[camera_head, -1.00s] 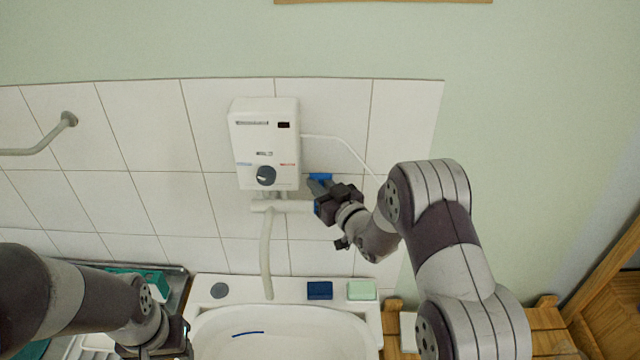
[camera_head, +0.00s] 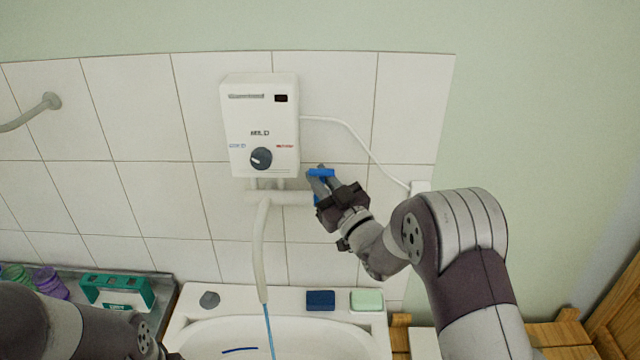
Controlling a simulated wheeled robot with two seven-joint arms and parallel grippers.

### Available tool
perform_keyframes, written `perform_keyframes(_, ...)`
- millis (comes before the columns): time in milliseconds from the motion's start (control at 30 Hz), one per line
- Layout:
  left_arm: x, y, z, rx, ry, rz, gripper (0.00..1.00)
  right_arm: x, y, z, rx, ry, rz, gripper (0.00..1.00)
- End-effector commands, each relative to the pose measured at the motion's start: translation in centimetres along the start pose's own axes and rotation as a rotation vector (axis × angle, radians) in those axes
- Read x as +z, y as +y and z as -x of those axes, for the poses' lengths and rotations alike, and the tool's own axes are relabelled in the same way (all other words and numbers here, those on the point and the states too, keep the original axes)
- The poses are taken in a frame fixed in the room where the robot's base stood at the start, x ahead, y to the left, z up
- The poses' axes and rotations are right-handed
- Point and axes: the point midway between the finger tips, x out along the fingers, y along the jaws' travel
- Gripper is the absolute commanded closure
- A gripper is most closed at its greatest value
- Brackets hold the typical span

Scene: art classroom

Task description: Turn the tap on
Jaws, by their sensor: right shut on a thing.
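The tap is a white pipe (camera_head: 264,197) under a white wall-mounted water heater (camera_head: 260,110), with a long spout (camera_head: 260,250) hanging down over the basin. Its blue handle (camera_head: 321,173) is at the right end of the pipe. My right gripper (camera_head: 318,184) is shut on the blue handle, hiding part of it. A thin blue stream of water (camera_head: 269,325) runs from the spout's end into the white basin (camera_head: 310,335). My left arm is at the lower left; its gripper is out of the frame.
A dark blue sponge (camera_head: 320,300) and a green soap bar (camera_head: 366,300) lie on the basin's back ledge, with a grey round plug (camera_head: 209,299) to the left. A teal box (camera_head: 118,292) and purple cup (camera_head: 50,282) stand farther left.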

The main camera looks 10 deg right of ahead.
Motion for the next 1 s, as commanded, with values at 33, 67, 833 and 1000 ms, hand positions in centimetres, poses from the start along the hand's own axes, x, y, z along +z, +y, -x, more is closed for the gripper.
perform_keyframes(33, 0.0, 0.0, 0.0, 0.0, 0.0, 0.0, 0.57, 0.0, 0.0, 0.0, 0.001, 0.0, -0.001, 1.0)
perform_keyframes(67, 0.0, 0.0, 0.0, 0.0, 0.0, 0.0, 0.57, 0.0, 0.0, 0.0, 0.001, 0.0, -0.001, 1.0)
perform_keyframes(833, 0.4, 0.0, -3.4, 0.0, -0.001, 0.0, 0.57, 0.4, 0.1, 7.4, 0.004, 0.0, 0.001, 0.64)
perform_keyframes(1000, 0.6, 0.0, -4.5, 0.0, 0.0, 0.0, 0.57, 0.3, 0.1, 10.9, 0.004, 0.001, 0.0, 0.64)
